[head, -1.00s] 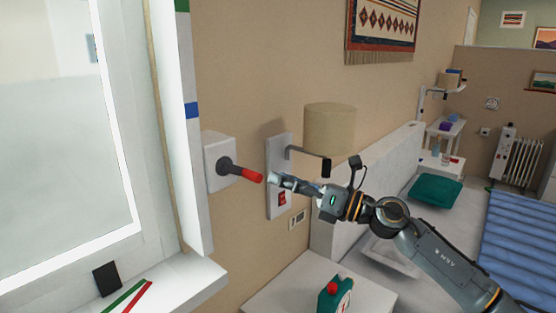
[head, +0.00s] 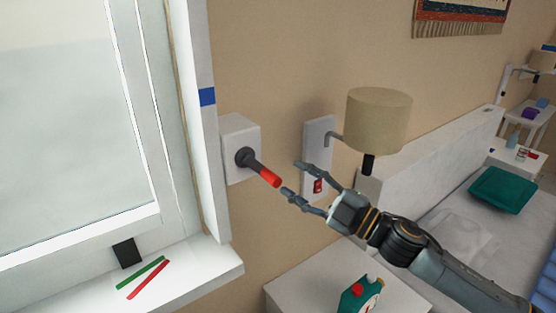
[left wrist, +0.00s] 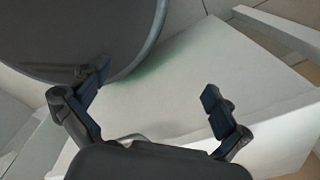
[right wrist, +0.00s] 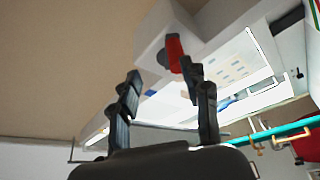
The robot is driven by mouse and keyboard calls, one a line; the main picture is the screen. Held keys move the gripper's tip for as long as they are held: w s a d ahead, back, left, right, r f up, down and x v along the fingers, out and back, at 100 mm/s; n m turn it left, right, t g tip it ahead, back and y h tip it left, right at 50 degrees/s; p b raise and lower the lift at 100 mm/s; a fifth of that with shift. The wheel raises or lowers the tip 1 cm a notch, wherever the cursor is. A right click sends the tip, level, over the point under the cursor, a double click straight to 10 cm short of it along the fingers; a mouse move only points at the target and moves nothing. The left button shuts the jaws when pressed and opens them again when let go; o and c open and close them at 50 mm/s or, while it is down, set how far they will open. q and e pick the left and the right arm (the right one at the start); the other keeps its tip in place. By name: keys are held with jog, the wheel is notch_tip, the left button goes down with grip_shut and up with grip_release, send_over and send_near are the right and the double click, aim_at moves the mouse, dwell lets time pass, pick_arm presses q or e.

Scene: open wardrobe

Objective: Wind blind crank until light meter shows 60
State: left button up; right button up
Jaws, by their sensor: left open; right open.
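The blind crank is a white wall box (head: 239,148) with a dark arm and a red handle (head: 270,178) that points down and right. My right gripper (head: 291,178) is open, with its fingertips close to the end of the red handle. The right wrist view shows the red handle (right wrist: 174,52) beyond the open fingertips; I cannot tell whether they touch it. My left gripper (left wrist: 157,82) is open and empty in the left wrist view, outside the head view. A small dark block (head: 126,253) stands on the windowsill; no reading shows, and I cannot tell if it is the light meter.
A wall lamp (head: 378,120) and its switch plate (head: 318,140) are right beside my right gripper. A bedside table (head: 310,285) holds a green and red object (head: 360,294). Green and red strips lie on the windowsill (head: 190,275). A bed stands at right.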

aim_at(263, 171)
jog(key=p+x, duration=0.1)
jog(key=x, duration=0.5)
jog(key=shift+d+r, duration=0.1)
jog(key=shift+r, duration=0.05)
jog(key=shift+a, duration=0.3)
jog(key=shift+s, duration=0.1)
jog(key=shift+d, duration=0.2)
jog(key=shift+c, duration=0.4)
pick_arm(q)
jog(key=shift+w+d+r, duration=0.25)
jog(key=shift+w+r, duration=0.1)
jog(key=shift+r, duration=0.15)
jog(key=shift+w+d+r, duration=0.2)
jog(key=shift+w+r, duration=0.1)
jog(key=shift+r, duration=0.2)
pick_arm(e)
jog(key=c, duration=0.7)
